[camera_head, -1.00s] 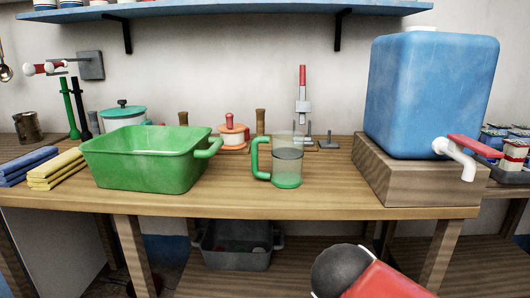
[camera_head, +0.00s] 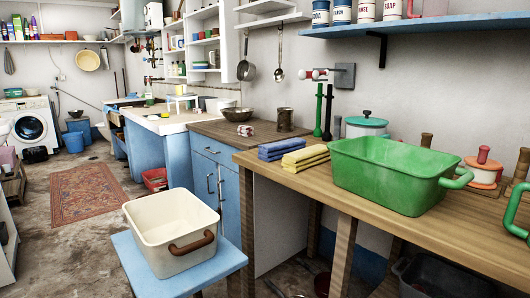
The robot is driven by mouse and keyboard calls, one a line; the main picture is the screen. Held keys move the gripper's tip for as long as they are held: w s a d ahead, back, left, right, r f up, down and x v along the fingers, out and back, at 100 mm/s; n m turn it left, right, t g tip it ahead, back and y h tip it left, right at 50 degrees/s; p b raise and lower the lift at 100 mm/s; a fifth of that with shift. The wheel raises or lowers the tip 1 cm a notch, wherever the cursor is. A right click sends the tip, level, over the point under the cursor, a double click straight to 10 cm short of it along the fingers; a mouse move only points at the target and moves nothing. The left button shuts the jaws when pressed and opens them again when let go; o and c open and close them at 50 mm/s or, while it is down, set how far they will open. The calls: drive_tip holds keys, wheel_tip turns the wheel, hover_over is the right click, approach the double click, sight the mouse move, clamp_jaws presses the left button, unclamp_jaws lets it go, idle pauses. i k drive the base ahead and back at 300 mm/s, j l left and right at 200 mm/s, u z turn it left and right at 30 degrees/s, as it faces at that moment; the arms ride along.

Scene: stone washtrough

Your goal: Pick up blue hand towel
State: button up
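The blue hand towel (camera_head: 277,150) lies folded on the left end of the wooden table. A folded yellow towel (camera_head: 305,158) lies just to its right, close against it. The blue towel looks like a stack of folded layers, with its top and front edge in view. My gripper does not show in the current view.
A green basin (camera_head: 385,178) stands right of the towels on the wooden table (camera_head: 460,228). A cream tub (camera_head: 172,237) sits on a blue stool (camera_head: 215,262) at front left. A blue cabinet (camera_head: 215,180) adjoins the table. Open floor with a rug (camera_head: 84,193) lies left.

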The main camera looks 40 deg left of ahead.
sight(273, 151)
drive_tip(key=u, duration=1.55)
